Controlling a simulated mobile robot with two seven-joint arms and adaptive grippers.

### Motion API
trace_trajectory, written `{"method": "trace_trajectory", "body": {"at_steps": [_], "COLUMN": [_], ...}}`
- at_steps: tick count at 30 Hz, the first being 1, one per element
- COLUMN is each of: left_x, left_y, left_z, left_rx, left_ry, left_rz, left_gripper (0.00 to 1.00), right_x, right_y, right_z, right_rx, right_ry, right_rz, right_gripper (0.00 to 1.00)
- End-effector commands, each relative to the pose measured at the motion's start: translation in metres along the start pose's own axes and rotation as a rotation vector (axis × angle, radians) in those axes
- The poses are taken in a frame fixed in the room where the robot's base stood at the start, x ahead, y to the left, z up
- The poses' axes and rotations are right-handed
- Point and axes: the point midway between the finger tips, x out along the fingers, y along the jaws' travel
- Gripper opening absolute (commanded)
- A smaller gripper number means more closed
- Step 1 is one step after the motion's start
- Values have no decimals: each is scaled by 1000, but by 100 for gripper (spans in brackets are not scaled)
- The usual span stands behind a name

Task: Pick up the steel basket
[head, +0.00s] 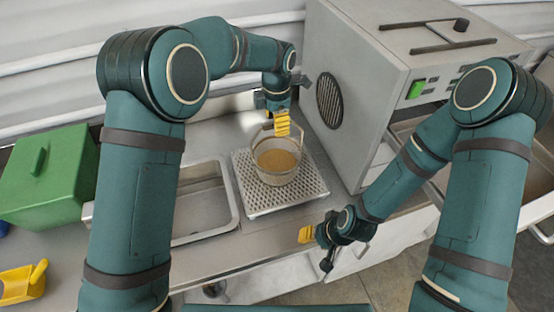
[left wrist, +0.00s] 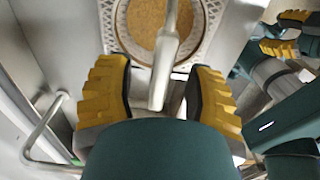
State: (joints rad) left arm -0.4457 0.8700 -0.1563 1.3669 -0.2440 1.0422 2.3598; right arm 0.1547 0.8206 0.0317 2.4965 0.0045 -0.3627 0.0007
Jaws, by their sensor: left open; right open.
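The steel basket (head: 262,172) stands on a perforated metal plate (head: 308,189) and holds brown grainy substrate. Its handle arches up over it. My left gripper (head: 282,126) is above the basket's far side, pointing down, with its yellow fingers near the handle's top. In the left wrist view the open yellow fingers of my left gripper (left wrist: 160,95) lie on either side of the grey handle bar (left wrist: 166,55), with gaps to both sides. The basket's substrate (left wrist: 145,22) shows beyond them. My right gripper (head: 306,235) is open and empty near the counter's front edge, away from the basket.
A large grey machine (head: 365,100) with a round vent and green switch stands right of the basket. A sink basin (head: 205,205) is left of the plate. A green box (head: 60,178) and a yellow scoop (head: 22,284) are at the far left.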

Motion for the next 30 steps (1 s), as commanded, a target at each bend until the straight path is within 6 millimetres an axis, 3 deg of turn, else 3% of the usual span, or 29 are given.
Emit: {"method": "trace_trajectory", "body": {"at_steps": [18, 22, 23, 30], "left_x": [4, 4, 4, 5], "left_y": [0, 0, 0, 0], "left_z": [0, 0, 0, 0], "left_rx": [0, 0, 0, 0], "left_ry": [0, 0, 0, 0], "left_rz": [0, 0, 0, -1], "left_gripper": [52, 6, 0, 0], "right_x": [2, 2, 2, 2], "right_y": [1, 1, 1, 1], "right_z": [0, 0, 0, 0], "right_rx": [0, 0, 0, 0], "right_ry": [0, 0, 0, 0], "right_rz": [0, 0, 0, 0], "right_gripper": [47, 47, 47, 47]}}
